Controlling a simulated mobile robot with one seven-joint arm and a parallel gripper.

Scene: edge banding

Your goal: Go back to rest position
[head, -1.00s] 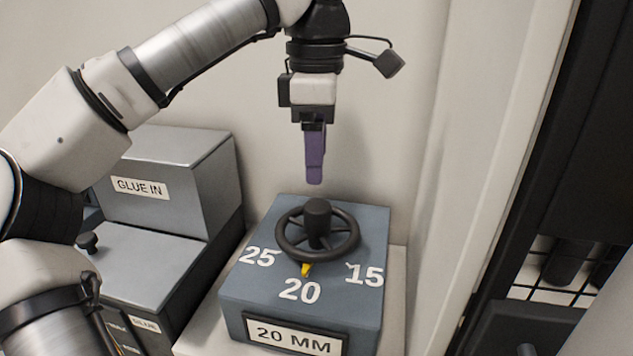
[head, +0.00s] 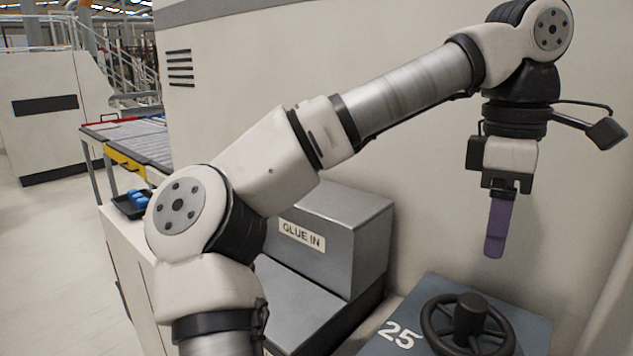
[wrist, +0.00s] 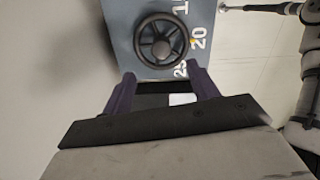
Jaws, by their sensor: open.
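My gripper (head: 497,228) points straight down in the head view, above and a little behind the black handwheel (head: 468,325). Its purple fingers are apart and hold nothing in the wrist view (wrist: 162,88). The handwheel sits on top of a blue-grey box (head: 540,325) with white numbers. In the wrist view the handwheel (wrist: 160,42) lies beyond the fingertips, apart from them, with "20" and "25" readable beside it. The lower part of the box is cut off in the head view.
A grey "GLUE IN" unit (head: 355,225) stands left of the dial box, below my arm. A cream machine wall (head: 300,60) rises close behind the arm. A roller conveyor (head: 140,140) and a black tray with blue items (head: 130,203) are at the left. Open floor (head: 60,270) lies beyond.

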